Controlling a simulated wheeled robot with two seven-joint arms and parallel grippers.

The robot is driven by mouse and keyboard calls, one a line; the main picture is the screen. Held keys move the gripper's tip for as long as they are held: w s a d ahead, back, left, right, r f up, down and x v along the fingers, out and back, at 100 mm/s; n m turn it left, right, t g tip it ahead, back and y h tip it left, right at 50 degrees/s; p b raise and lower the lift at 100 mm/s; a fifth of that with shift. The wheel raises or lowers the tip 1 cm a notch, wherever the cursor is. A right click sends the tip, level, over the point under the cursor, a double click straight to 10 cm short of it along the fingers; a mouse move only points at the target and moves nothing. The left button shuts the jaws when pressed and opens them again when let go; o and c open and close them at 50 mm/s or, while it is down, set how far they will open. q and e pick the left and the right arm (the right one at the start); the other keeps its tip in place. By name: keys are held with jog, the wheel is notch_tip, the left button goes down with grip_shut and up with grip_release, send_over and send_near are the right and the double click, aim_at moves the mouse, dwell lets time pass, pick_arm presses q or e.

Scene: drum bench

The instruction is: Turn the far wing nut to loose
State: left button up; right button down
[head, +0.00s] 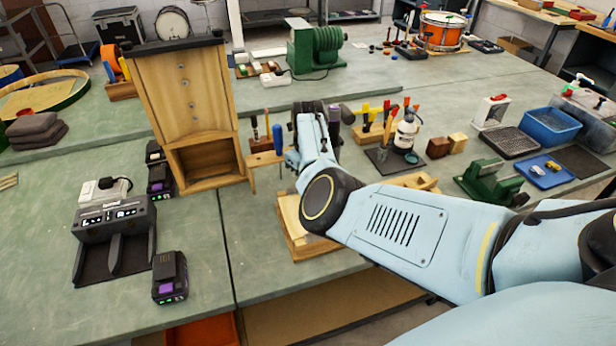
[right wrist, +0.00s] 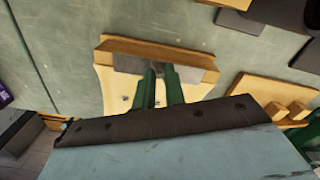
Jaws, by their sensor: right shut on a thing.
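The wooden fixture (head: 290,232) sits on the bench, largely covered by my right arm in the head view. In the right wrist view the fixture (right wrist: 113,88) has a pale board with a grey metal plate (right wrist: 128,63) along a wooden rail. The green fingers of my right gripper (right wrist: 161,70) come together at this plate. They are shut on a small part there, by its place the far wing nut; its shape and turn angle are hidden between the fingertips. The near wing nut cannot be made out. My left gripper is in neither view.
A wooden cabinet (head: 185,110) stands left of the fixture. A charger (head: 115,228) and a battery (head: 169,277) lie farther left. The bench between cabinet and charger is partly clear.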

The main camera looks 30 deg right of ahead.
jog(key=n+p, duration=0.2)
jog(key=n, duration=0.2)
jog(key=shift+r+n, duration=0.15)
jog(key=shift+n, duration=0.15)
jog(key=n+p, duration=0.2)
jog(key=n, duration=0.3)
jog(key=shift+w, duration=0.1)
jog(key=n+p, duration=0.1)
jog(key=n, duration=0.4)
jog(key=shift+n, duration=0.4)
jog(key=n+p, duration=0.1)
jog(key=n, duration=0.9)
jog(key=shift+n+p, duration=0.3)
jog(key=shift+n, duration=0.1)
jog(key=n, duration=1.2)
jog(key=shift+n, duration=0.4)
jog(key=n, duration=0.5)
jog(key=shift+n, duration=0.3)
